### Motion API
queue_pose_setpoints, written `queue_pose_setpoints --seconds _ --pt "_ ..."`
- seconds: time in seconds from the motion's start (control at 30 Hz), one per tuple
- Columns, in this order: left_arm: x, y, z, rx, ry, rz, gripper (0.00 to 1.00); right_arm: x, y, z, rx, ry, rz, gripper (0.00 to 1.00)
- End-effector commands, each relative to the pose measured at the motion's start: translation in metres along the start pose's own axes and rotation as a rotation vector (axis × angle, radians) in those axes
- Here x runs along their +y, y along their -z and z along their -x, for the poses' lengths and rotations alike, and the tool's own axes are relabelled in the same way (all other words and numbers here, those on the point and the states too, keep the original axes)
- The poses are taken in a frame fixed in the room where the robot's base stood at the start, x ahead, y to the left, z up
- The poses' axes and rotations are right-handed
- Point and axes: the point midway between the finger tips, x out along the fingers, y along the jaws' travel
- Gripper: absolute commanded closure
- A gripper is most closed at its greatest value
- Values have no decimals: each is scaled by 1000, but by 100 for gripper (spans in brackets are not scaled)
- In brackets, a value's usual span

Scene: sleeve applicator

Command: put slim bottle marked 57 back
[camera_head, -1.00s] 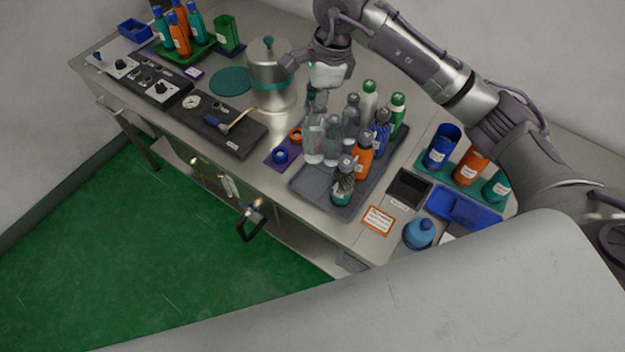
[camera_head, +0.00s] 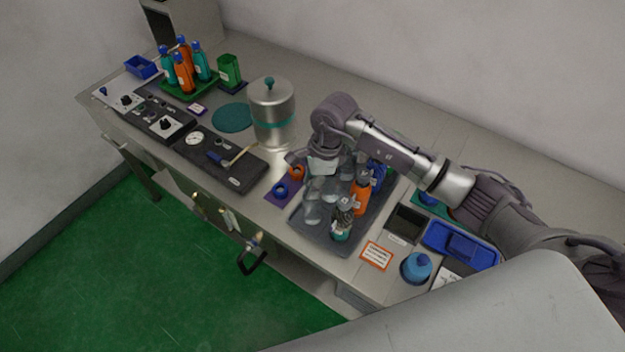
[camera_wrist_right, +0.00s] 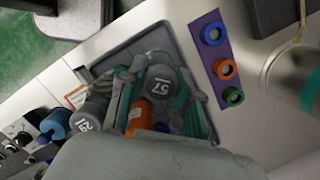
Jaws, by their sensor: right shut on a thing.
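The slim bottle marked 57 (camera_wrist_right: 160,82) shows in the right wrist view as a grey top with white digits, between the fingers of my right gripper (camera_wrist_right: 158,92). My right gripper also shows in the head view (camera_head: 322,180), low over the grey tray (camera_head: 312,232) and shut on the bottle. The bottle is among other bottles over the tray. Whether its base touches the tray is hidden. My left gripper is not in view.
An orange bottle (camera_head: 361,196) and a dark-topped bottle (camera_head: 342,224) stand close by in the tray. A purple strip with coloured rings (camera_wrist_right: 219,62) lies beside it. A steel canister (camera_head: 272,115) stands behind left.

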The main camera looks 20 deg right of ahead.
Motion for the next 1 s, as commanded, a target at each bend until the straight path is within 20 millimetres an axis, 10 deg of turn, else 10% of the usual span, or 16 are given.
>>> queue_pose_setpoints --seconds 0.23,0.27,0.4,1.0 --pt "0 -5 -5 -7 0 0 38 -1 1 -3 -1 2 0 97" --pt "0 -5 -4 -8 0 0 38 0 1 -3 0 1 0 63" --pt "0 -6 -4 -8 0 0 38 0 1 -2 0 0 0 41" --pt "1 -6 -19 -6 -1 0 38 -2 1 36 0 8 1 41"
